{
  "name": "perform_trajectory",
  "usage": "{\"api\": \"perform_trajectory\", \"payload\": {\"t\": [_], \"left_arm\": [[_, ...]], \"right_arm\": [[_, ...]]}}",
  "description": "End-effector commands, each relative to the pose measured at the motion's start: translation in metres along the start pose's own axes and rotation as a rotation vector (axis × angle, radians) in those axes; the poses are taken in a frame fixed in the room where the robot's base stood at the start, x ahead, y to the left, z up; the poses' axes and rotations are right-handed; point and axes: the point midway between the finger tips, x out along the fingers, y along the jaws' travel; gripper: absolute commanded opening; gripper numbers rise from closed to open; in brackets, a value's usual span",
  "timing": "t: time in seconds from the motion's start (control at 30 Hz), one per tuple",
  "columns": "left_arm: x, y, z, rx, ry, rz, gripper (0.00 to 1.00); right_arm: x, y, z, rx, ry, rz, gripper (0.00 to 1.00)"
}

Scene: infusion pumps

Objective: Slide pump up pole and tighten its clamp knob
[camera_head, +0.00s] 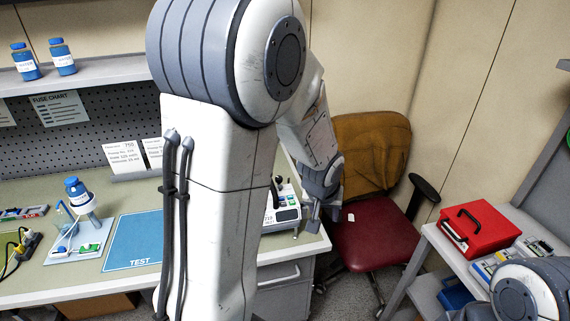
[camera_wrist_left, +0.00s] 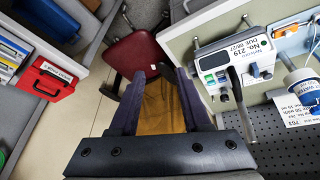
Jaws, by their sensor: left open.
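A white infusion pump (camera_head: 285,210) with coloured buttons stands at the right end of the bench, partly hidden behind my left arm. In the left wrist view the pump (camera_wrist_left: 222,62) carries a label reading No. 219, with a grey rod-like part (camera_wrist_left: 242,103) beside it. I cannot tell which part is the clamp knob. My left gripper (camera_head: 323,211) is just right of the pump, past the bench edge. In the wrist view my left gripper (camera_wrist_left: 160,73) has its fingers apart with nothing between them. My right gripper is out of view.
A red chair (camera_head: 370,240) stands beyond the bench's right end. A red box (camera_head: 480,228) sits on a grey cart at right. A blue TEST mat (camera_head: 133,243) and a bottle (camera_head: 78,192) on a stand are on the bench at left.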

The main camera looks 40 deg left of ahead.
Motion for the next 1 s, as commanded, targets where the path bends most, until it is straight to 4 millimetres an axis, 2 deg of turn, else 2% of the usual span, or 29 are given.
{"api": "perform_trajectory", "payload": {"t": [0.03,0.1,0.2,0.33,0.5,1.0], "left_arm": [[0.002,-0.034,-0.025,-0.112,0.032,-0.027,0.47],[0.010,-0.071,-0.048,-0.231,0.085,-0.043,0.47],[0.017,-0.116,-0.068,-0.365,0.147,-0.056,0.47],[0.022,-0.153,-0.080,-0.468,0.199,-0.065,0.47],[0.030,-0.167,-0.083,-0.508,0.220,-0.064,0.47],[0.084,-0.171,-0.093,-0.504,0.218,-0.063,0.47]], "right_arm": [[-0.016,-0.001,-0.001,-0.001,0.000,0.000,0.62],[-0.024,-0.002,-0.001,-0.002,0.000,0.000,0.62],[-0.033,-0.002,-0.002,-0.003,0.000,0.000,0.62],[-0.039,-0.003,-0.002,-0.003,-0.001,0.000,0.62],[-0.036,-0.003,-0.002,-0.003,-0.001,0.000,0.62],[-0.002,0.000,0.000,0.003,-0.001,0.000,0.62]]}}
